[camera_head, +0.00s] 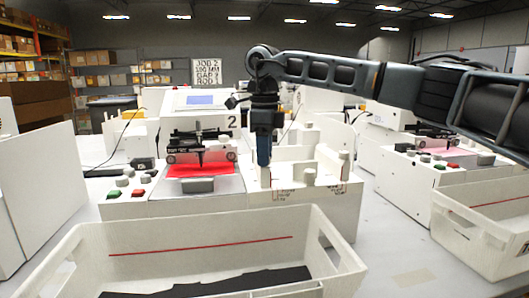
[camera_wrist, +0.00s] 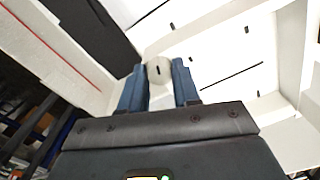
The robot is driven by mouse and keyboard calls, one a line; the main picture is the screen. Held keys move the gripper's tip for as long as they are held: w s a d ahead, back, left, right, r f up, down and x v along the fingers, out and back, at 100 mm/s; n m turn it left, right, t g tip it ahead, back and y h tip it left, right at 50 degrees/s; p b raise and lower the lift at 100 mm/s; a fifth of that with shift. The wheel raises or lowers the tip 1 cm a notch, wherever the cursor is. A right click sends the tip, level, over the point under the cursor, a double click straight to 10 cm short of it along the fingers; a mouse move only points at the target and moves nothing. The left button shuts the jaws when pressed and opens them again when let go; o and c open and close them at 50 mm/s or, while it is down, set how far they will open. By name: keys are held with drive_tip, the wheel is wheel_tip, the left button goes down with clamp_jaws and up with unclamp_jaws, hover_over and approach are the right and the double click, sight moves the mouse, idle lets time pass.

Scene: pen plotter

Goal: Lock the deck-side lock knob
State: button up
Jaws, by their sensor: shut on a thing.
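A pale grey round knob (camera_wrist: 158,70) with a short dark mark on its face sits between the two blue fingers of my gripper (camera_wrist: 160,84) in the wrist view. The fingers are shut on its sides. In the head view my gripper (camera_head: 264,164) points down at the white plotter station (camera_head: 230,205), just right of the red deck sheet (camera_head: 203,171). The held knob is hard to make out there behind the fingers. The dark pen carriage (camera_head: 200,142) stands over the red sheet.
A white crate (camera_head: 195,240) with a red line and dark contents stands in front of the station. Other grey knobs (camera_head: 308,177) stand to the right of my gripper. Green and red buttons (camera_head: 138,192) are at the left. A second station and crate (camera_head: 487,215) stand at right.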

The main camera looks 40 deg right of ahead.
drive_tip(key=shift+c, duration=1.1)
drive_tip(key=shift+m, duration=0.6)
drive_tip(key=m, duration=0.4)
drive_tip(key=shift+m+p, duration=0.4)
drive_tip(key=m, duration=0.3)
drive_tip(key=shift+m, duration=2.2)
drive_tip(key=o, duration=1.1)
drive_tip(key=shift+c, duration=0.2)
